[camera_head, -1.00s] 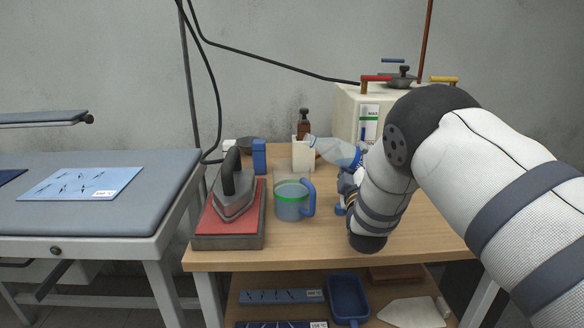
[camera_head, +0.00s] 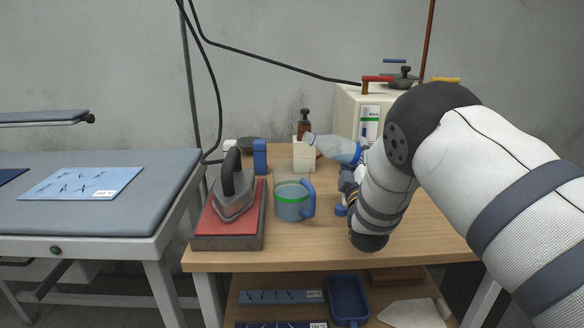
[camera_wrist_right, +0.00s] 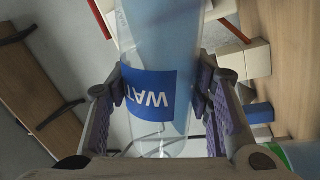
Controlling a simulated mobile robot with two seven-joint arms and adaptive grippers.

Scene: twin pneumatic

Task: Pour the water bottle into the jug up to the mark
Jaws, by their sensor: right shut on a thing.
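The clear water bottle (camera_head: 338,148) is held in the air in my right gripper, lying nearly on its side with its neck to the left. Its blue label (camera_wrist_right: 150,95) shows between the finger pads in the right wrist view. My right gripper (camera_wrist_right: 163,100) is shut on the bottle; in the head view my arm mostly hides it. The jug (camera_head: 292,206) stands upright on the table below and left of the bottle, with a blue handle and a green band near its rim. Its exact water level is unclear. No stream is visible. My left gripper is out of view.
An iron (camera_head: 235,193) on a red pad stands left of the jug. A white container (camera_head: 304,156) and blue box (camera_head: 260,156) stand behind it. A small blue cap (camera_head: 341,210) lies right of the jug. A cream machine (camera_head: 350,105) stands at the back right.

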